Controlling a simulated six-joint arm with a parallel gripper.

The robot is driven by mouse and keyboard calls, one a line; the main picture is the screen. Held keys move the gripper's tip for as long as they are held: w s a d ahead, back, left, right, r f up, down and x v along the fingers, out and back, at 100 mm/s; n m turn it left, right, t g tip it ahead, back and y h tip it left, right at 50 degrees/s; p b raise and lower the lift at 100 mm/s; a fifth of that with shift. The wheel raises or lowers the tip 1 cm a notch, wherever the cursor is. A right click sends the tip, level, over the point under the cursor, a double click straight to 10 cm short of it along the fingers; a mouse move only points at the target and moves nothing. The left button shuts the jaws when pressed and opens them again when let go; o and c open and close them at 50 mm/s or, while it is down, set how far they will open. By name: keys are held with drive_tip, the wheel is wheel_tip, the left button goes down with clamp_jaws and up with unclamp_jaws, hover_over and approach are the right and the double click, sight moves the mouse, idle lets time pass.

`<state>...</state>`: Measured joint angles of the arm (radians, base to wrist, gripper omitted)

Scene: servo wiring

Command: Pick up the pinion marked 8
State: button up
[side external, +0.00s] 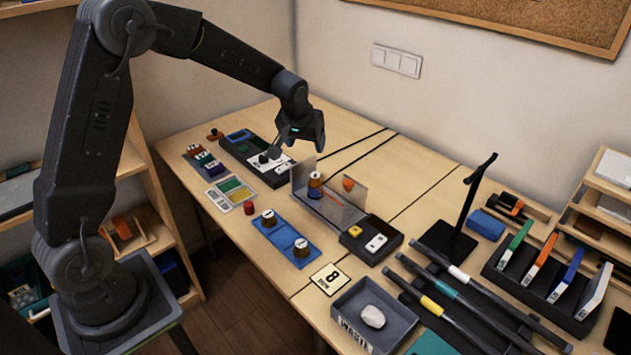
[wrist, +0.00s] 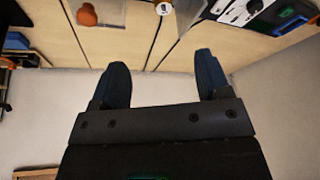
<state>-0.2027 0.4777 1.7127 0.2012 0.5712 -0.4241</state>
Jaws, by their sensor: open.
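Two dark brown, round pinions with white tops stand on a blue tray (side external: 260,229) in the side external view: one at the far end (side external: 268,217) and one at the near end (side external: 301,248). Their marks are too small to read. A card (side external: 330,279) with a large 8 lies on the table in front of the tray. My gripper (side external: 303,143) is above the back of the table, well away from the tray. In the wrist view my gripper (wrist: 161,66) is open, with nothing between its two fingers.
A clear-walled stand (side external: 340,207) holds a brown and blue part (side external: 315,186) behind the tray. A grey waste bin (side external: 393,327) with a white lump stands at the front. Dark rods and a black stand (side external: 449,243) fill the right.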

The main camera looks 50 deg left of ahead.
hover_over(315, 176)
drive_tip(key=s, duration=0.2)
drive_tip(key=shift+n, duration=0.3)
drive_tip(key=f, duration=0.7)
drive_tip(key=d+f, duration=0.1)
drive_tip(key=f, duration=0.3)
drive_tip(key=shift+f, duration=0.35)
drive_tip(key=shift+x, duration=2.85)
drive_tip(key=shift+r, duration=0.1)
drive_tip(key=shift+c, duration=0.4)
drive_tip(key=shift+d, duration=0.1)
drive_tip(key=c, duration=0.9)
